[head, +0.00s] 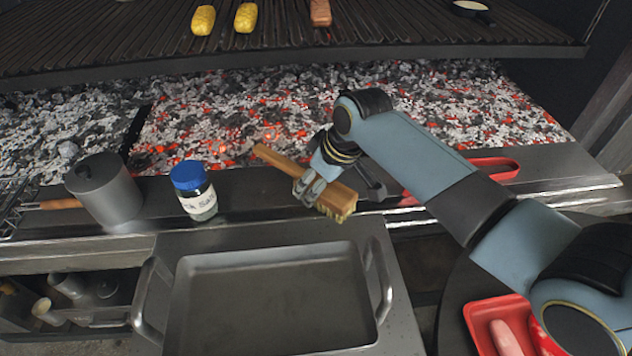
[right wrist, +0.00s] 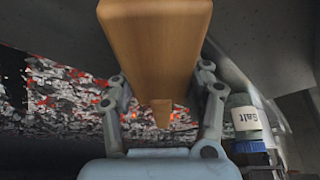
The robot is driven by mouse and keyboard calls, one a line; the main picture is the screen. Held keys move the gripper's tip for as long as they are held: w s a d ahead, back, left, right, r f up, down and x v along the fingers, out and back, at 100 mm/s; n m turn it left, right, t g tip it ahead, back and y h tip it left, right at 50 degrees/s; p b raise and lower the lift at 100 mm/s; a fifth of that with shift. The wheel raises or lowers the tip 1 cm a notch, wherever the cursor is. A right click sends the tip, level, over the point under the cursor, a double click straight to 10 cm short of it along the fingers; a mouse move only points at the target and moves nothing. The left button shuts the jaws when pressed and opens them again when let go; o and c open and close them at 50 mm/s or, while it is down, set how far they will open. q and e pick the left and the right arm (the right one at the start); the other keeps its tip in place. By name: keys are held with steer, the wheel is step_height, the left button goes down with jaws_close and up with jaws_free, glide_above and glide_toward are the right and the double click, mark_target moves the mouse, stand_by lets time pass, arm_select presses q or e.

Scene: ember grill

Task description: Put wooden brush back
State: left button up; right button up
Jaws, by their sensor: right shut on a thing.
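The wooden brush (head: 334,191) has a tan handle and pale bristles. It is over the dark ledge in front of the ember bed in the head view, its handle pointing up-left and its bristles at the lower right. My right gripper (head: 308,188) is shut on the brush near its middle. In the right wrist view the brush (right wrist: 155,45) fills the space between the fingers of the right gripper (right wrist: 160,105). I cannot tell whether the brush touches the ledge. My left gripper is not in view.
A salt jar with a blue lid (head: 193,190) and a grey pot (head: 104,190) stand left on the ledge. A metal roasting pan (head: 270,257) lies in front. A red tray (head: 480,318) is at lower right. Corn cobs (head: 203,20) lie on the grate.

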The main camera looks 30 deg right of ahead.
steer(key=shift+f, duration=0.5)
steer(key=o, duration=1.4)
steer(key=v, duration=1.2)
steer(key=shift+f, duration=0.1)
